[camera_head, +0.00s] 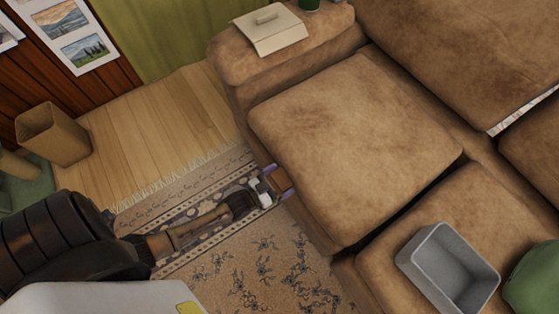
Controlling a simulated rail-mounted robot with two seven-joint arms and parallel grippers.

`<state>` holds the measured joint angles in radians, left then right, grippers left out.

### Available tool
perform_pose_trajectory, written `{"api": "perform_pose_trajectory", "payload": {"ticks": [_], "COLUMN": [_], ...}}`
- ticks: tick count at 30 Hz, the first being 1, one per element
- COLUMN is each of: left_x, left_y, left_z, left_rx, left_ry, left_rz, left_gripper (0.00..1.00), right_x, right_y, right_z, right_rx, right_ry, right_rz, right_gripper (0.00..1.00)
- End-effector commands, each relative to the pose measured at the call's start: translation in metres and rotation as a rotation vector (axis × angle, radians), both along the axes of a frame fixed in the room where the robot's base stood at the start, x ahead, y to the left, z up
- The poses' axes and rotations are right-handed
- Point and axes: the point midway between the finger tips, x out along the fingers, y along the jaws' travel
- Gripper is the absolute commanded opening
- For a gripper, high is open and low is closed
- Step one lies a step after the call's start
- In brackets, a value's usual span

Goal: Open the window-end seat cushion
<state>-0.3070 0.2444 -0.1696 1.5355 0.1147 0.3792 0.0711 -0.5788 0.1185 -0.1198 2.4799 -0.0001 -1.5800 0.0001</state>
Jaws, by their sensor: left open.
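The window-end seat cushion (350,140) is a brown, suede-like square at the end of the sofa near the green curtain. It lies flat and closed on the sofa base. My left gripper (278,180) is open at the cushion's front left edge, low beside the sofa front. Its two pale fingers stand apart, with a small brown patch between them. I cannot tell whether this patch is a tab or the sofa front, or whether the fingers touch it. My right gripper is not in view.
A grey open bin (448,268) and a green rounded thing (533,278) sit on the neighbouring cushion. A beige folded item (270,30) and a green object (309,4) lie on the armrest (235,65). A brown basket (52,135) stands on the floor at left.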

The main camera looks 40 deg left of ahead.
Motion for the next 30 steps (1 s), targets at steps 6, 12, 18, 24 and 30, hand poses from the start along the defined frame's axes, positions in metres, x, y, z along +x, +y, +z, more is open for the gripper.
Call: {"api": "perform_pose_trajectory", "payload": {"ticks": [6,12,18,24,30], "left_x": [0.0008,0.0006,0.0005,0.0004,0.0001], "left_y": [-0.0003,-0.0001,-0.0001,-0.0001,0.0003], "left_z": [0.0002,0.0001,0.0,0.0,0.002], "left_rx": [0.0,0.0,0.0,0.0,0.0], "left_ry": [0.0,0.0,0.0,0.0,0.002], "left_rz": [0.0,0.0,0.0,0.0,0.001], "left_gripper": [1.0,0.88,0.68,0.49,0.42], "right_x": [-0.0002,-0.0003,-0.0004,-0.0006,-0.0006], "right_y": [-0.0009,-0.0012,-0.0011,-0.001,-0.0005], "right_z": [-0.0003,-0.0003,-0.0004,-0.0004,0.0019], "right_rx": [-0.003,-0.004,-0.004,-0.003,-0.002], "right_ry": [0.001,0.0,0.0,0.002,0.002], "right_rz": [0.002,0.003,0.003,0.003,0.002], "right_gripper": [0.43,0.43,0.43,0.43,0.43]}}
